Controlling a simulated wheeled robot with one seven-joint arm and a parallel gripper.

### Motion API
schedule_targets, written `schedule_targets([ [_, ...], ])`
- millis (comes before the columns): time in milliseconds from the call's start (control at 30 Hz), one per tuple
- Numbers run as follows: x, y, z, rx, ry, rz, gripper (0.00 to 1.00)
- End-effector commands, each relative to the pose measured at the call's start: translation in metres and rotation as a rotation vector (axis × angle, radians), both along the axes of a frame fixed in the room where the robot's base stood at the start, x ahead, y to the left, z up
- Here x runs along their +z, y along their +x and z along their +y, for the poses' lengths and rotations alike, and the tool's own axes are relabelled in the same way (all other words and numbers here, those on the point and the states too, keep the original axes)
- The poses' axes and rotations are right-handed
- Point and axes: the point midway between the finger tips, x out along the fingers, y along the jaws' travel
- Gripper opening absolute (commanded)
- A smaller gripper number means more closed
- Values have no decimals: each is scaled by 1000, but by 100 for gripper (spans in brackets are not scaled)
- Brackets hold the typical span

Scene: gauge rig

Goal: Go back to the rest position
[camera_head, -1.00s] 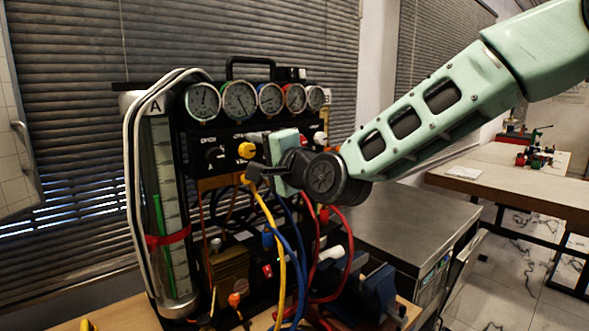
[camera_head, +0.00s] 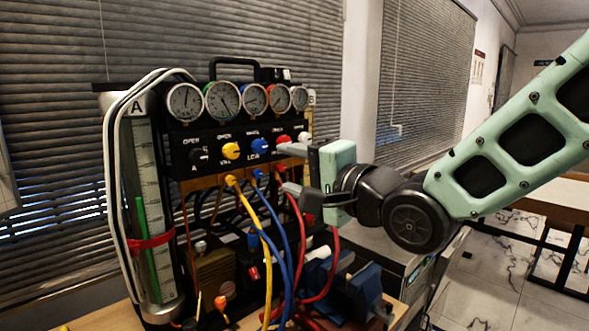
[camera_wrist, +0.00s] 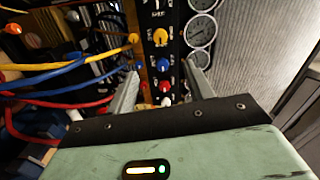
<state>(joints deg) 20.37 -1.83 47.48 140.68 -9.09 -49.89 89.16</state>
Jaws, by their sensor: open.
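My gripper (camera_head: 286,168) is open and empty in the head view, at the right side of the gauge rig's front. Its two fingers are apart and point left toward the rig. The gauge rig (camera_head: 212,140) has a row of round gauges on top and coloured knobs below them: a yellow knob (camera_head: 231,150), a blue knob (camera_head: 260,146) and a red knob (camera_head: 283,140). In the wrist view, my fingers (camera_wrist: 160,88) stand apart, with the blue knob (camera_wrist: 163,65) and the red knob (camera_wrist: 165,87) seen between them. No contact with a knob can be made out.
A clear measuring cylinder (camera_head: 149,215) stands at the rig's left. A tabletop (camera_head: 559,200) lies at the right, behind my arm.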

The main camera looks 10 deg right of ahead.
Motion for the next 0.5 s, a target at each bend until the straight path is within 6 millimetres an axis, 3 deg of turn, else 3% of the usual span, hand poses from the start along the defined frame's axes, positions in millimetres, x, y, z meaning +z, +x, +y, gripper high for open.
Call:
schedule_targets([
  [333, -4, -1, 1, -1, -23, 6, 52],
  [433, -23, -7, 4, 3, -144, 35, 52],
  [500, -47, -16, 6, 18, -295, 71, 52],
])
